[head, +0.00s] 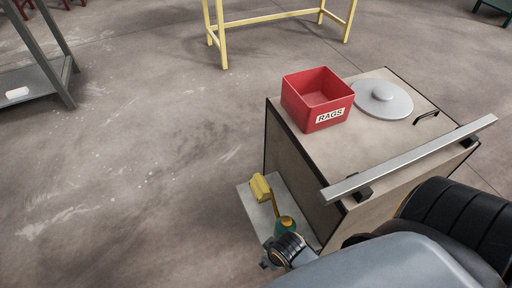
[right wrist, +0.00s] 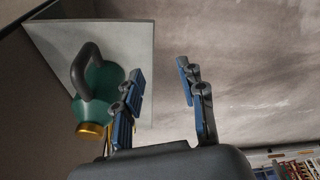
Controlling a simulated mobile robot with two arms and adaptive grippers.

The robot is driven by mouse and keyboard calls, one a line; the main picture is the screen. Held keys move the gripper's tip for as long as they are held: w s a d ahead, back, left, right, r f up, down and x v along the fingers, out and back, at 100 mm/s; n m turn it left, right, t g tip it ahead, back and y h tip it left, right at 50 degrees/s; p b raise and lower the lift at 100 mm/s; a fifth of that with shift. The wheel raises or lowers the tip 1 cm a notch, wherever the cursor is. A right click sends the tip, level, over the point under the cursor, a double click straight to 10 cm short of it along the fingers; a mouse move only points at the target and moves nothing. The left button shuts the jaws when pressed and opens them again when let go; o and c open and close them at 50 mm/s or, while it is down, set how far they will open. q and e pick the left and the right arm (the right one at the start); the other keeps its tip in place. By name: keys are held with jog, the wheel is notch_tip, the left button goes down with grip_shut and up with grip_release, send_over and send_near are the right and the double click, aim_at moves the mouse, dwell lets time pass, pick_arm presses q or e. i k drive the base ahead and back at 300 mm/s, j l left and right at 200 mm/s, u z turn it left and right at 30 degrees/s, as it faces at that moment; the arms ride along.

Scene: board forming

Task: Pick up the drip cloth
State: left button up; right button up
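I see nothing that I can surely name as the drip cloth. A yellow block-like item (head: 261,187) with a thin yellow strip below it is on a small pale side shelf (head: 252,204); I cannot tell whether it is cloth. A teal container (head: 286,224) is by the shelf's near end. In the right wrist view the teal container (right wrist: 104,78) shows a dark handle and gold cap, left of my fingers. My right gripper (right wrist: 160,75) is open, with nothing between its blue-padded fingers. In the head view my right arm partly covers this area. My left gripper is out of view.
A red bin (head: 318,84) labelled RAGS and a round grey lid (head: 383,97) sit on the cabinet top (head: 350,150). A metal bar (head: 410,158) runs along its near edge. A grey rack (head: 40,78) holds a small white item (head: 17,93).

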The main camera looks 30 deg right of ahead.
aim_at(258, 185)
jog(key=i+l+z, duration=0.1)
jog(key=z, duration=0.95)
